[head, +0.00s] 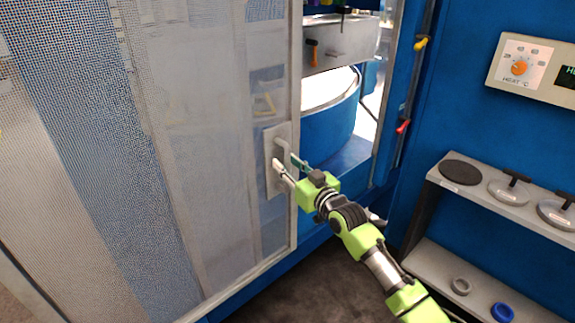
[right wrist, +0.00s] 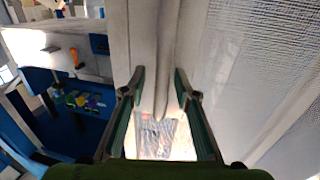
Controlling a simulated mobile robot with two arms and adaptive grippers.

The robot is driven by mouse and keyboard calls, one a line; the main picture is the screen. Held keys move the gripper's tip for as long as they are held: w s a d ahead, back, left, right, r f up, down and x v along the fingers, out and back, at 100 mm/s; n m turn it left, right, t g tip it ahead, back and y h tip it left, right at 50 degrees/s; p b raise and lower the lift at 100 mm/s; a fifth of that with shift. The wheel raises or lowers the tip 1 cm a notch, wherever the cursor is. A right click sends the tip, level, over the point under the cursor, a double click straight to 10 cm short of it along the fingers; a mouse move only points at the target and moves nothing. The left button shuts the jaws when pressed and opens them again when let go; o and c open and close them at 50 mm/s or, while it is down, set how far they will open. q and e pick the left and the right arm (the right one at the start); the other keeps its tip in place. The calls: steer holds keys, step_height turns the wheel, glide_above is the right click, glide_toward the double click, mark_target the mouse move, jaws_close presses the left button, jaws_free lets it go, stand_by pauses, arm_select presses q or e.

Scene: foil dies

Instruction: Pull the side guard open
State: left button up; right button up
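The side guard (head: 205,130) is a framed, see-through mesh panel filling the left of the head view. A pale handle (head: 283,135) on a plate sits near its right edge. My right gripper (head: 286,163) is at this handle. In the right wrist view, the gripper (right wrist: 158,80) has its two green-padded fingers apart, one on each side of the handle's upright bar (right wrist: 164,95). Gaps seem to show beside the bar, so the fingers do not look closed on it. My left gripper is not in view.
Right of the guard's edge is an opening with a blue drum (head: 328,128) and a grey box (head: 340,45) inside. A blue wall carries a heat control panel (head: 520,68). A shelf (head: 500,203) with round dies stands at the right. Dark floor (head: 310,285) shows below.

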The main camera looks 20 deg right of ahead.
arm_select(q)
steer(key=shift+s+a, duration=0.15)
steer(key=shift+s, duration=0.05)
arm_select(e)
steer(key=s+d, duration=0.2)
steer(key=s, duration=1)
steer(key=shift+d, duration=0.2)
steer(key=shift+w, duration=0.1)
